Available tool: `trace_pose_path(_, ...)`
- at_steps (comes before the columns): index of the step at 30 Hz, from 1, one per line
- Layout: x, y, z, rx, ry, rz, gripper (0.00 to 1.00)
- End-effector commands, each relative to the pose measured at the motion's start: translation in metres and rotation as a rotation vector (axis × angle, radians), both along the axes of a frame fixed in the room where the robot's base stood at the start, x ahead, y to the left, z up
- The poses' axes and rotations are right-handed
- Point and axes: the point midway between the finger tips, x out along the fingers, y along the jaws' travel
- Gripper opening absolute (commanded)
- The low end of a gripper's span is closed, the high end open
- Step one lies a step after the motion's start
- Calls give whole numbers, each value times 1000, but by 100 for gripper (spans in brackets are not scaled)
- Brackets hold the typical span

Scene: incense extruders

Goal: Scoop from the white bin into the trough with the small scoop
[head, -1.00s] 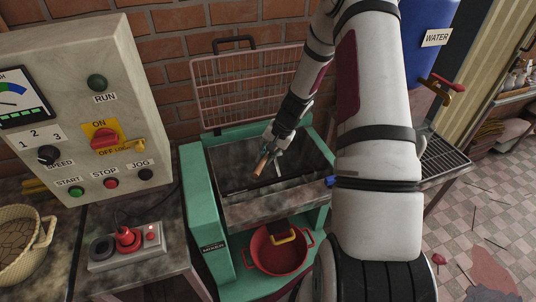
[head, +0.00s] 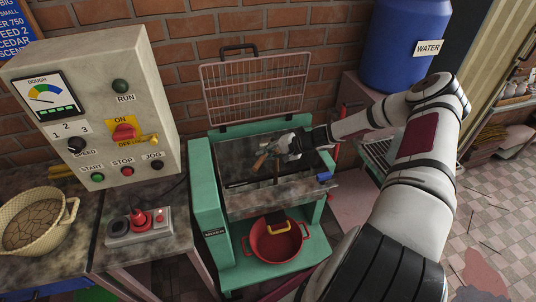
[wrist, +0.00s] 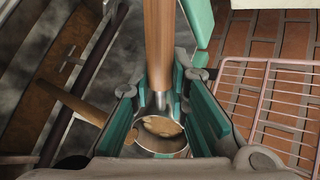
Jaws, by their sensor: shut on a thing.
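The small scoop has a wooden handle (head: 261,162) and a metal bowl that shows in the wrist view (wrist: 160,146) with some tan powder in it. My gripper (head: 284,150) is shut on the scoop; its teal finger pads stand on both sides of it in the wrist view (wrist: 160,98). The gripper and scoop are over the trough (head: 236,160) of the green mixer. The trough is a grey-walled metal box with a dark bar and a wooden rod (wrist: 72,101) in the wrist view. I cannot make out the white bin in any view.
The mixer's pink wire guard (head: 252,90) stands raised behind the trough. A red pot (head: 276,243) sits below it. The control box (head: 95,105) and a red-knobbed switch (head: 140,221) are at left. A blue water barrel (head: 405,50) stands back right.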

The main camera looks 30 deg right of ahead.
Motion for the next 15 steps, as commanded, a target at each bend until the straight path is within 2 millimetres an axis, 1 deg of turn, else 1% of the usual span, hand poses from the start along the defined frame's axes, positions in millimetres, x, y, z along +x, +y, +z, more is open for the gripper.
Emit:
trace_pose_path(1, -2, 0, -1, 30, -24, -8, 0)
trace_pose_path(15, -1, -2, -5, 228, -265, -37, 0)
